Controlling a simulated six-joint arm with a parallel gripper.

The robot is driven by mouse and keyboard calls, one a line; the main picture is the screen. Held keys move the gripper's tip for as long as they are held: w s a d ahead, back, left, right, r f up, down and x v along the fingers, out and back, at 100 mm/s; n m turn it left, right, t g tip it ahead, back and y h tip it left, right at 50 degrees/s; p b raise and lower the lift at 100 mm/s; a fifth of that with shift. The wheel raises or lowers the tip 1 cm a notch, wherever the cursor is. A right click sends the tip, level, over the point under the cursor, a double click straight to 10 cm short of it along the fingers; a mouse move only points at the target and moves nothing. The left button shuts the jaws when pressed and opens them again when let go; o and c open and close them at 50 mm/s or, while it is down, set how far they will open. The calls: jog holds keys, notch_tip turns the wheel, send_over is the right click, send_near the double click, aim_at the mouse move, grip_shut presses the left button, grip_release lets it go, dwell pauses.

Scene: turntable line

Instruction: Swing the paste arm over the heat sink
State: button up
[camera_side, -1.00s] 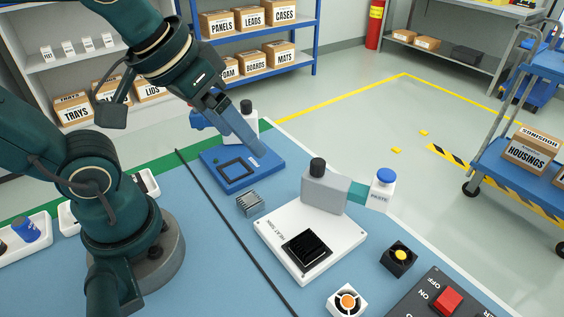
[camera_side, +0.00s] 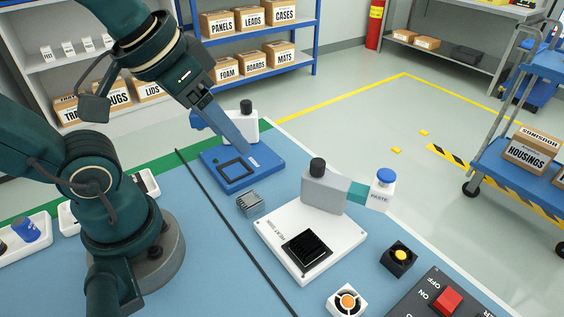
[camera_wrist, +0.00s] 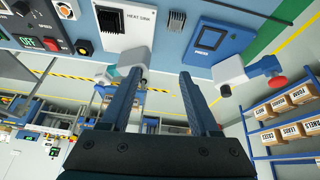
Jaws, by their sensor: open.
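The paste arm is a grey block (camera_side: 325,190) with a black knob and a short teal arm (camera_side: 358,194). The arm ends in a white paste bottle (camera_side: 381,195) with a blue cap, pointing right, off to the side of the heat sink. The black finned heat sink (camera_side: 307,250) sits on a white plate (camera_side: 275,228). In the wrist view, the heat sink (camera_wrist: 109,19) and grey block (camera_wrist: 135,61) show upper left, the block partly behind a finger. My gripper (camera_side: 243,147) is open and empty, above the blue fixture, left of the paste arm. Its fingers (camera_wrist: 162,74) are apart.
The blue fixture (camera_side: 228,182) stands at the back, with a pale post (camera_side: 244,128) behind it. A small grey finned block (camera_side: 250,204) lies on the bench.

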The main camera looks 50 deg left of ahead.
jog(key=w+r+g, duration=0.2)
jog(key=w+r, duration=0.1)
jog(key=w, duration=0.2)
jog(key=g, duration=0.3)
send_over(318, 161)
jog(key=shift+n, duration=0.4)
notch_tip(318, 161, down, 6)
jog(key=shift+f, duration=2.95)
grip_shut()
jog(key=shift+r, duration=0.1)
